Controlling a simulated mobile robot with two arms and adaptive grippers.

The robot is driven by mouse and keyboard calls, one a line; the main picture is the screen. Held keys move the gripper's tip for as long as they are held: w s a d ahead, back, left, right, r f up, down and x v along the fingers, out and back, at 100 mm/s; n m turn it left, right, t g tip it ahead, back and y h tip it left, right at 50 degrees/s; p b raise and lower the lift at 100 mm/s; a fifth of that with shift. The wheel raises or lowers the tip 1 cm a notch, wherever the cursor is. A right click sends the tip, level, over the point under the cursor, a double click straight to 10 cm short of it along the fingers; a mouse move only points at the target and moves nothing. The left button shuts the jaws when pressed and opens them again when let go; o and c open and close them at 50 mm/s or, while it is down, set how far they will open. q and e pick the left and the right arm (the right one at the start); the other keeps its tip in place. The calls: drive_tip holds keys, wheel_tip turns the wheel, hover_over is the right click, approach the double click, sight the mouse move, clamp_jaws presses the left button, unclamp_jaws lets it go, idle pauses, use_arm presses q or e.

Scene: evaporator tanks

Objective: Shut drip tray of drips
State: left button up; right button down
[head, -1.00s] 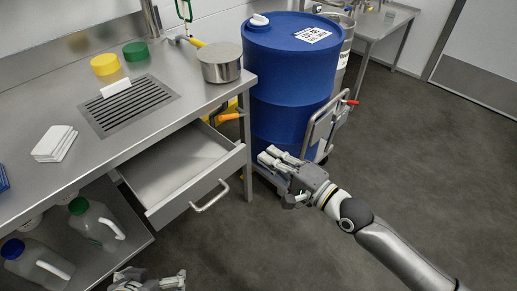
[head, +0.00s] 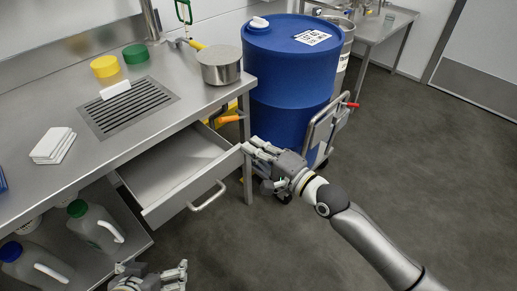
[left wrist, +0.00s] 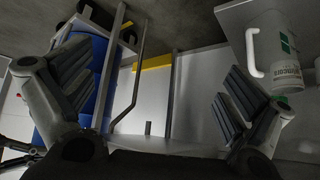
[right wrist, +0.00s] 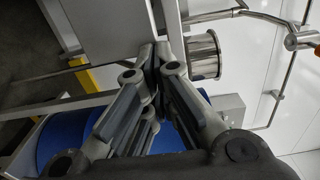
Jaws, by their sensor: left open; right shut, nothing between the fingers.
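The drip tray (head: 185,192) is a grey metal drawer under the bench, pulled well out, with a bar handle (head: 208,196) on its front. Its inside looks empty. My right gripper (head: 249,148) is shut and empty, its fingertips at the right end of the tray's front. They look to be touching or very close; I cannot tell which. The right wrist view shows its fingers closed together (right wrist: 160,62). My left gripper (head: 150,270) is low at the bottom edge of the head view, apart from the tray. It is open and empty in the left wrist view (left wrist: 150,85).
A blue drum (head: 290,85) on a trolley (head: 325,128) stands right of the bench. The bench (head: 60,100) carries a pot (head: 220,68), a drain grate (head: 130,108) and white blocks (head: 54,145). Jugs (head: 95,225) stand on the lower shelf. The floor at right is clear.

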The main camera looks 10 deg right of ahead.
use_arm(q)
drive_tip(key=shift+s+a+f+g, duration=0.2)
drive_tip(key=shift+s+f+g, duration=0.1)
drive_tip(key=shift+s, duration=0.25)
use_arm(e)
drive_tip(key=x, duration=1.1)
